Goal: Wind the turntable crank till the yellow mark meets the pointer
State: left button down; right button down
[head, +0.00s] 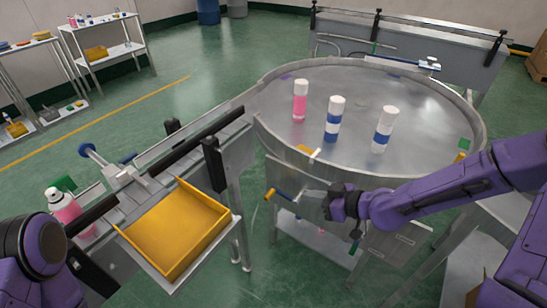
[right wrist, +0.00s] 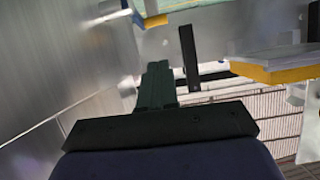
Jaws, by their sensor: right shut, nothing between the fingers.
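The round metal turntable (head: 345,105) stands right of centre with several capped cans on it. An orange-yellow mark (head: 305,149) shows at its near inner edge, close to a small pale piece (head: 315,156) on the rim that looks like the pointer. My left gripper is out of view.
A yellow tray (head: 177,228) and a conveyor with black rails (head: 190,140) lie left of the turntable. A metal trough (head: 410,48) is behind.

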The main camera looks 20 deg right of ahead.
aim_at(278, 193)
jog(key=shift+n, duration=0.3)
jog(key=x, duration=1.1)
jog(key=shift+w+a+f, duration=0.15)
jog(key=shift+a, duration=0.05)
jog(key=shift+w+a+f, duration=0.1)
jog(key=shift+w+f, duration=0.2)
jog(key=shift+f, duration=0.45)
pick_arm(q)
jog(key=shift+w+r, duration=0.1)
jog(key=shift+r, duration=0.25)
